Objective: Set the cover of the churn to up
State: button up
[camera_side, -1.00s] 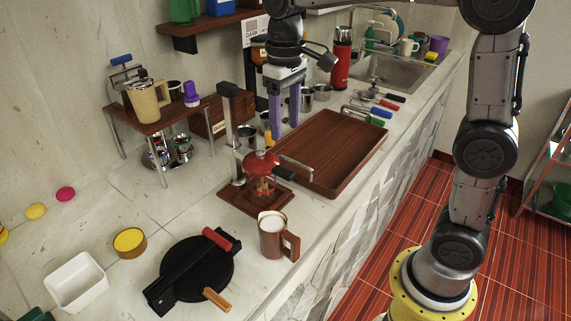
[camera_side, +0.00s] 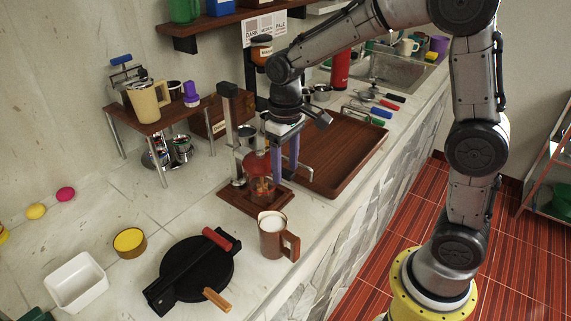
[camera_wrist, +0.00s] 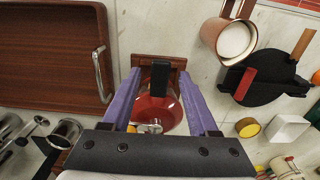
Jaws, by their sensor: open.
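The churn is a small glass jar (camera_side: 262,188) with a red cover (camera_side: 256,163) on it, standing on a wooden base. In the wrist view the red cover (camera_wrist: 154,108) lies between my purple fingers, with a black handle (camera_wrist: 160,76) toward the fingertips and a silvery knob near my palm. My gripper (camera_side: 285,178) is open and points down close beside the churn, partly overlapping it in the side view. It also shows in the wrist view (camera_wrist: 159,73), with nothing held. I cannot tell whether a finger touches the cover.
A metal post (camera_side: 232,125) rises just behind the churn. A brown tray (camera_side: 345,150) with metal handles lies to the right. A copper jug (camera_side: 273,238) and a black hinged press (camera_side: 195,268) stand in front. A small wooden stand (camera_side: 160,118) is at the left.

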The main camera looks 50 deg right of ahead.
grip_shut()
jog(key=shift+r, duration=0.1)
dwell(1.2)
